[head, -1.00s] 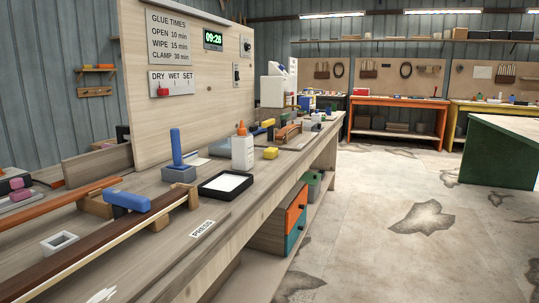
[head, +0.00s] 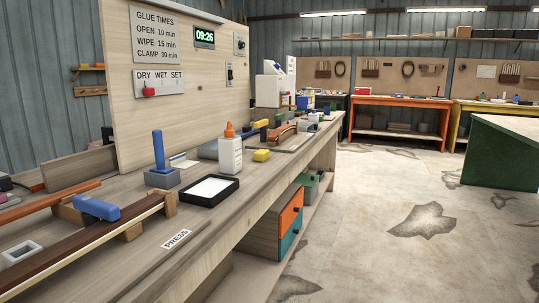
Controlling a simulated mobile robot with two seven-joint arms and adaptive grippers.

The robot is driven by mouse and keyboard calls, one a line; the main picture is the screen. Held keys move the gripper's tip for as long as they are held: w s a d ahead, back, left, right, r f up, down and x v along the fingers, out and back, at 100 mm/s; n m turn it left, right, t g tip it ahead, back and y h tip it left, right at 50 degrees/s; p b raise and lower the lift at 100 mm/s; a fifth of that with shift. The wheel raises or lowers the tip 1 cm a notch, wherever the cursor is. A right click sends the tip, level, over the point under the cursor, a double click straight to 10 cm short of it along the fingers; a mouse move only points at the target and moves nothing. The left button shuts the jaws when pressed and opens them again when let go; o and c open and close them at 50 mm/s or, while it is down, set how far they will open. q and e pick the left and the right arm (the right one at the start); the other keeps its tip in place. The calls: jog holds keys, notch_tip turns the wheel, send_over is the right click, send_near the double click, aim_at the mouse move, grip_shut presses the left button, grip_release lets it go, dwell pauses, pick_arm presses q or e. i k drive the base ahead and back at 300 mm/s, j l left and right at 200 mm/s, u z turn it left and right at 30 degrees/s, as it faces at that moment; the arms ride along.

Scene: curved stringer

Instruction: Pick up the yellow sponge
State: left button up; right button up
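A small yellow sponge-like block (head: 261,155) lies on the wooden workbench (head: 215,215), just right of a white glue bottle with an orange tip (head: 230,152). It stands clear of the bottle and near the bench's front edge. Neither of my grippers is in the head view.
A black tray with a white inside (head: 209,190) lies in front of the bottle. The concrete floor (head: 370,220) right of the bench is open.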

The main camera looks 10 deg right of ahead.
aim_at(261, 156)
jog(key=i+l, duration=0.2)
jog(key=l, duration=0.15)
jog(key=i+l, duration=0.15)
jog(key=l, duration=0.25)
jog(key=i+l, duration=0.2)
jog(key=l, duration=0.15)
jog(key=i+l, duration=0.15)
jog(key=l, duration=0.25)
jog(key=i+l, duration=0.2)
jog(key=l, duration=0.15)
jog(key=i+l, duration=0.2)
jog(key=l, duration=0.15)
jog(key=i+l+u, duration=0.15)
jog(key=l+u, duration=0.2)
jog(key=i+l+u, duration=0.1)
jog(key=l+u, duration=0.2)
jog(key=l, duration=0.25)
